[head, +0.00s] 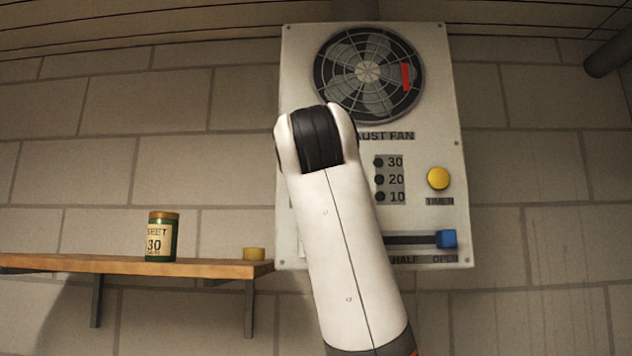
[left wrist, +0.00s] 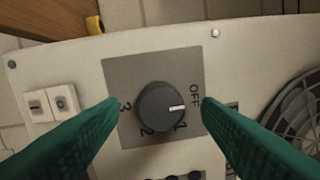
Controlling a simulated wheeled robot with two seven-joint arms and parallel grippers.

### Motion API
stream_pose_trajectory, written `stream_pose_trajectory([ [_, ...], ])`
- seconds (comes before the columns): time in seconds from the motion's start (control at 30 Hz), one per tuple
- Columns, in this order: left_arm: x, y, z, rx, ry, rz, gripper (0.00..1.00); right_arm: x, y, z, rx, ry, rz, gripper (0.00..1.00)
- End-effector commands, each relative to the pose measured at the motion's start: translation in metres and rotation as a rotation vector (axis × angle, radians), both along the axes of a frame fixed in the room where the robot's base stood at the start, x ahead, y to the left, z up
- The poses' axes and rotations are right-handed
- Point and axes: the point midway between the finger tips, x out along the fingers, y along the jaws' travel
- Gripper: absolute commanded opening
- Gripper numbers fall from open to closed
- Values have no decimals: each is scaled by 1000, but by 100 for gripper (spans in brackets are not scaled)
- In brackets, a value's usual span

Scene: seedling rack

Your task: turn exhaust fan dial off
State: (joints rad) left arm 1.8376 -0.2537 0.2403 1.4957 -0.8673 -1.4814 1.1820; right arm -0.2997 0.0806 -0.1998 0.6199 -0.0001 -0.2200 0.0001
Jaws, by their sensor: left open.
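The exhaust fan dial (left wrist: 157,112) is a dark grey round knob on a grey square plate in the left wrist view. Its white pointer mark faces right, between OFF and 1. The labels 2 and 3 lie below and left of it. My left gripper (left wrist: 160,104) is open, with its green fingers on either side of the dial and a visible gap to each side. In the head view, my white arm covers the dial and the gripper. My right gripper is in neither view.
The white control panel (head: 440,110) carries a fan (head: 345,70), a yellow timer button (head: 438,178) and a blue slider (head: 446,239) at OPEN. Two white switches (left wrist: 50,102) sit beside the dial plate. A wooden shelf (head: 110,266) at left holds a green jar (head: 160,238) and a small yellow item (head: 254,254).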

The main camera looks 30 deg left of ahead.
Motion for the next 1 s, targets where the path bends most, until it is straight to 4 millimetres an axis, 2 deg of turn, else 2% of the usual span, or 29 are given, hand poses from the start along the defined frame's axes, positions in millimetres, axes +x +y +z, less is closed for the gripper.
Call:
stream_pose_trajectory([
  [0.03,-10,-7,-5,1,-5,-2,58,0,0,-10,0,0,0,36],
  [0.2,-41,-29,-8,3,-5,-3,58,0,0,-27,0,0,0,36],
  [0.43,-72,-49,-10,-1,-3,-1,58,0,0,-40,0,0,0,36],
  [0.63,-81,-56,-9,1,-1,-1,58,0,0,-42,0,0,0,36],
  [1.0,-81,-56,-9,0,0,-1,58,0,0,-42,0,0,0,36],
])
